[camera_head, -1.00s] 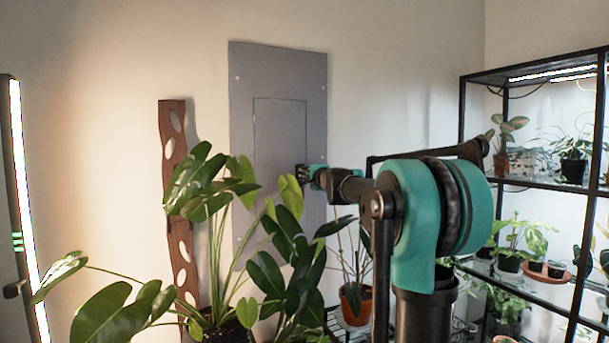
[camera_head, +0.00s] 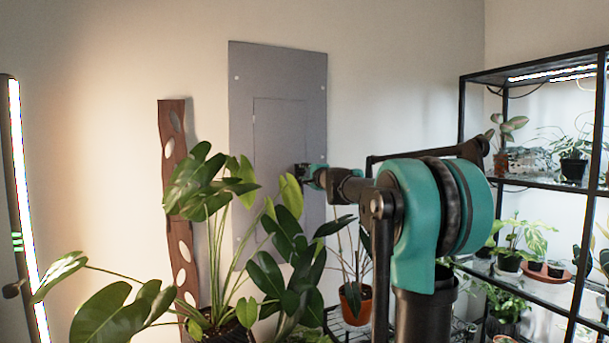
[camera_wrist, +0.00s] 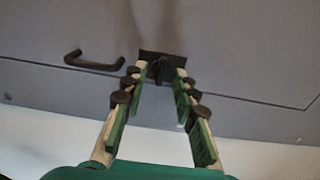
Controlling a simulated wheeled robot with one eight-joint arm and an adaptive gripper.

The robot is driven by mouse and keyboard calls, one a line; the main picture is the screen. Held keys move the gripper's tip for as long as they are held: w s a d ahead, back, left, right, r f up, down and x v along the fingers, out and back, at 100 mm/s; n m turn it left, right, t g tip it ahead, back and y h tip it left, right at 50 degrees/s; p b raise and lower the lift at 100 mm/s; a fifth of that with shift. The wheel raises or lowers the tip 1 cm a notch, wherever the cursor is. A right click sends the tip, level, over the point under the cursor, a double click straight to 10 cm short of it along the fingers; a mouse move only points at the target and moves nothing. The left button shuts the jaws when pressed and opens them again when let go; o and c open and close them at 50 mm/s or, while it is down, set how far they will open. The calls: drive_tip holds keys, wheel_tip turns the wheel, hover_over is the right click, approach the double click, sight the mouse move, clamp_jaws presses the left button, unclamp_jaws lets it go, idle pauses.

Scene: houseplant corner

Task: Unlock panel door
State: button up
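The grey panel (camera_head: 275,75) is mounted on the wall, with its door (camera_head: 279,130) flush in the frame. In the wrist view, a dark latch (camera_wrist: 159,68) with a raised knob sits at the door's edge seam. A dark bar handle (camera_wrist: 93,63) is left of it on the door. My gripper (camera_wrist: 158,78) is at the latch, with one finger on each side of the knob. The fingers look apart, with small gaps beside the knob; contact is unclear. In the head view, my gripper (camera_head: 302,173) is at the door's right edge, and the latch is hidden there.
A large leafy plant (camera_head: 215,200) stands in front of the panel's lower left. A potted plant (camera_head: 355,300) is below my arm. A black plant shelf (camera_head: 535,183) is on the right. A wooden board (camera_head: 175,200) leans on the wall.

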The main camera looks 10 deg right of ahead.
drive_tip(key=v, duration=1.2)
drive_tip(key=s+a+f+n+g, duration=0.3)
drive_tip(key=s+f+n, duration=0.15)
drive_tip(key=f, duration=0.55)
drive_tip(key=s+a+f+n+g+y, duration=0.1)
drive_tip(key=s+a+f+n+g, duration=0.15)
drive_tip(key=s+f, duration=0.55)
drive_tip(key=s+a+f+n+g, duration=0.2)
drive_tip(key=s+a+f+n, duration=0.15)
drive_tip(key=f, duration=0.85)
drive_tip(key=s+d+f+n+g+h, duration=0.2)
drive_tip(key=s+d+f, duration=0.2)
drive_tip(key=s+f, duration=0.6)
drive_tip(key=s+d+f+n+g+h, duration=0.2)
drive_tip(key=s+d+f, duration=0.3)
drive_tip(key=s+f, duration=0.6)
drive_tip(key=shift+s+f+n+g+h, duration=0.25)
drive_tip(key=shift+n+g+h, duration=0.1)
drive_tip(key=shift+g+h, duration=0.5)
drive_tip(key=shift+w+a+r, duration=0.1)
drive_tip(key=shift+w, duration=0.05)
